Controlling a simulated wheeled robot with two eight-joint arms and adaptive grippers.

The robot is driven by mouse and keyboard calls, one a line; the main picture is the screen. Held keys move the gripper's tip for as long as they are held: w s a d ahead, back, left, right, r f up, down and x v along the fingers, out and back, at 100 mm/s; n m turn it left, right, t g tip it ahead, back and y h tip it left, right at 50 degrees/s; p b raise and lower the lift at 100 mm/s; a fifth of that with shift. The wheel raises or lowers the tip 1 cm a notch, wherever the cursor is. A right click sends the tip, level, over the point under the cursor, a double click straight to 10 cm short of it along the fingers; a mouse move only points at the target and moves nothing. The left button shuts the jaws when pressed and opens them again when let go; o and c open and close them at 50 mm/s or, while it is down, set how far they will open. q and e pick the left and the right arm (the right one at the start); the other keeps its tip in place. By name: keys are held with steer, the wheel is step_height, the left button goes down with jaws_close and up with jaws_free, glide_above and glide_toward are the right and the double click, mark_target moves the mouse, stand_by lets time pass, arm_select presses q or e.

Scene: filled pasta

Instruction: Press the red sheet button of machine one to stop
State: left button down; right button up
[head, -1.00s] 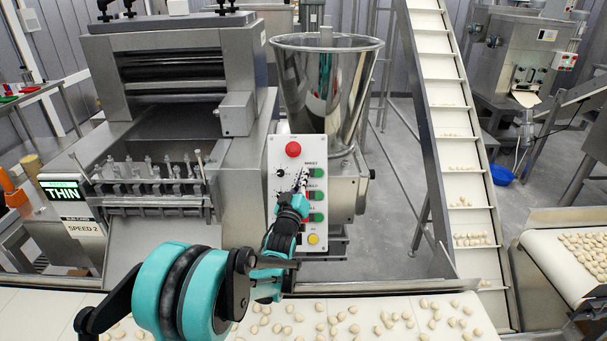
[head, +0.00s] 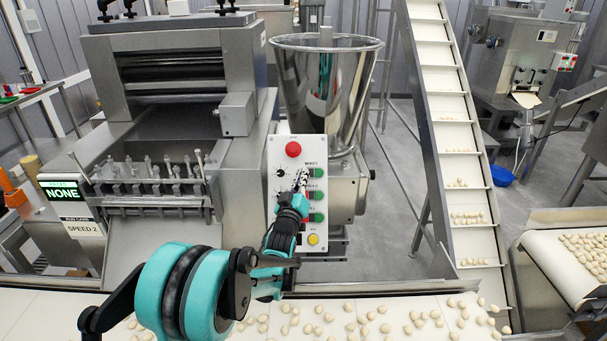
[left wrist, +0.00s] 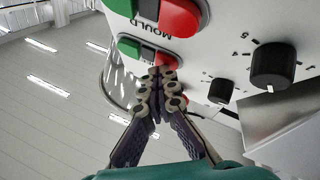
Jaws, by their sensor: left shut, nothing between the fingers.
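The control panel (head: 281,215) of the machine stands at centre, with a red round button (head: 293,149) on top and rows of green and red buttons below. My left gripper (head: 302,178) is shut and empty, its fingertips at the upper button row. In the left wrist view, which shows the panel upside down, the fingertips (left wrist: 163,68) meet the red sheet button (left wrist: 166,58) and partly cover it. Whether it is pressed in cannot be told. The green sheet button (head: 316,173) is beside it. My right gripper is not in view.
A display (head: 62,192) at left reads NONE, above a SPEED 2 label. The steel hopper (head: 322,85) stands behind the panel. A belt with pasta pieces (head: 385,328) runs in front. A black knob (left wrist: 273,66) and the mould row's red button (left wrist: 180,17) are near the fingers.

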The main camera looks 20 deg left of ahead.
arm_select(q)
steer(key=shift+s, duration=0.15)
steer(key=shift+s+d+r+p, duration=0.2)
steer(key=shift+s+r+p, duration=0.15)
steer(key=shift+s, duration=0.2)
steer(key=s+r, duration=0.1)
steer(key=s+r+p, duration=0.1)
steer(key=s+d, duration=0.1)
steer(key=s, duration=0.1)
steer(key=shift+d+r+p, duration=0.1)
steer(key=shift+r+p, duration=0.25)
steer(key=shift+r, duration=0.05)
stand_by(0.4)
steer(key=s+d+f+m+g, duration=0.1)
steer(key=s+f+g, duration=0.3)
steer(key=s, duration=0.7)
steer(key=s+f+m+g, duration=0.3)
steer(key=s+f+g, duration=0.2)
steer(key=s, duration=0.7)
steer(key=s+d+f+m+g+h, duration=0.1)
steer(key=s+f+g, duration=0.3)
steer(key=s, duration=0.8)
steer(key=shift+d+f+m, duration=0.3)
steer(key=shift+f+m, duration=0.35)
steer(key=shift+m, duration=0.05)
